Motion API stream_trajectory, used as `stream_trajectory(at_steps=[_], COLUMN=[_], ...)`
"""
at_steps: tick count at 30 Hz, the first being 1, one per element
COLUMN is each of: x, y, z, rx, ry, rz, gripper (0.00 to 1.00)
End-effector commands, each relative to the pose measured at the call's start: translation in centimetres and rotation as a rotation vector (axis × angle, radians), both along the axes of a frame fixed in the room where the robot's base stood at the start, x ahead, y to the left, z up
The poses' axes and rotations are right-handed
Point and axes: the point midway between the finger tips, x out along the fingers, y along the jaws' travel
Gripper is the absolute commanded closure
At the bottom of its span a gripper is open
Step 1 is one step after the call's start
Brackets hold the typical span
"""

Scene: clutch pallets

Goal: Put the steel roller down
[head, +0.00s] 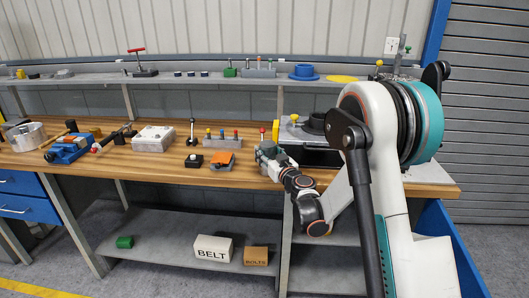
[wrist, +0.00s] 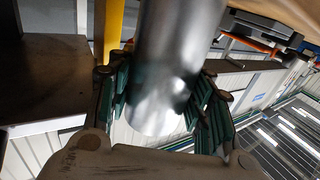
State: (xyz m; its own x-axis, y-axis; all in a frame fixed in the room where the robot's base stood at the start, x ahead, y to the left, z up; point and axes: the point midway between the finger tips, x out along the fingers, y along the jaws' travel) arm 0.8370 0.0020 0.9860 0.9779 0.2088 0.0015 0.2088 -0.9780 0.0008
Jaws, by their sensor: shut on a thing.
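The steel roller (wrist: 172,70) is a shiny grey cylinder in the wrist view. My gripper (wrist: 158,98) is shut on it, with green-edged finger links on both sides of it. In the head view my gripper (head: 268,157) is over the right part of the wooden workbench (head: 215,178), near the dark block on its right. The roller cannot be made out clearly there, as my gripper and arm hide it. I cannot tell whether the roller touches the bench.
A yellow post (head: 276,131) stands close behind my gripper. A blue vise (head: 68,149) is farther left.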

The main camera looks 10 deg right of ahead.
Motion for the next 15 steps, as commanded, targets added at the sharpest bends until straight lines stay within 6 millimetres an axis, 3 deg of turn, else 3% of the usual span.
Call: stream_trajectory(at_steps=[5,6,9,15], x=[0.06,0.06,0.05,0.06], y=[-0.04,-0.03,-0.03,-0.04], z=[-0.17,-0.27,-0.23,-0.21], rx=[0.0,0.0,0.0,0.0], ry=[0.0,0.0,0.0,0.0], rz=[-0.001,-0.001,-0.001,-0.001], gripper=[0.97,0.51,0.33,0.33])
